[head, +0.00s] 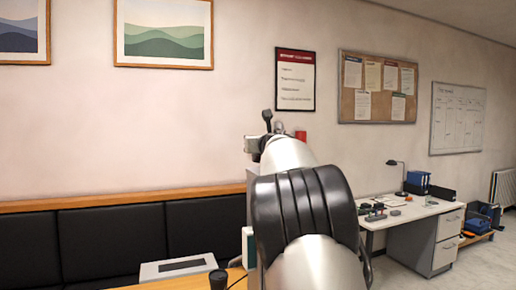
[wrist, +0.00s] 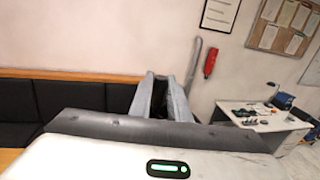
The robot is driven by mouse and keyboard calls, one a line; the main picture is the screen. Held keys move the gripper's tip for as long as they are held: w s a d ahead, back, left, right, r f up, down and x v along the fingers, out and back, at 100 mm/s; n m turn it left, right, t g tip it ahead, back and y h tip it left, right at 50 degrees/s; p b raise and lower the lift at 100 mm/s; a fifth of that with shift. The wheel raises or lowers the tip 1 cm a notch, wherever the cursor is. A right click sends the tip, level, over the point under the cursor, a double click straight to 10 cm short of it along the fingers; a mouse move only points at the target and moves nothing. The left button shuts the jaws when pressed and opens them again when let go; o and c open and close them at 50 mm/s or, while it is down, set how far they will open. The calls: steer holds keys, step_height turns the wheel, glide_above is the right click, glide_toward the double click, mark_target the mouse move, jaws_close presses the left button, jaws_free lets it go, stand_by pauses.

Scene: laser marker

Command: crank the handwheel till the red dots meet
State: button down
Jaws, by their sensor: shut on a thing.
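My gripper (wrist: 161,80) points away from the wrist camera, its two grey fingers close together around a dark piece (wrist: 159,101). Most of that piece is hidden by the fingers and the wrist, so I cannot make out the handwheel's shape or angle. No red dots show in either view.
A white box with a dark panel (head: 166,270) and a black cup-like thing (head: 218,280) are at lower left. A black padded bench (head: 110,238) runs along the wall. A white desk (head: 402,215) stands at right. A red fixture (wrist: 210,63) is right of the fingers.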

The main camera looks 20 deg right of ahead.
steer(key=shift+w+m+g+h, duration=0.15)
steer(key=shift+m+g+h, duration=0.15)
steer(key=shift+m+h, duration=0.55)
steer(key=shift+h, duration=0.35)
steer(key=shift+d+r+m+g+h, duration=0.1)
steer(key=shift+d+m+g+h, duration=0.2)
steer(key=shift+h, duration=0.3)
steer(key=shift+d+m+h+p, duration=0.1)
steer(key=shift+m+h+p, duration=0.2)
steer(key=shift+p, duration=0.1)
steer(key=shift+m+g+h+p, duration=0.35)
steer(key=shift+g+h, duration=0.05)
steer(key=shift+h, duration=0.1)
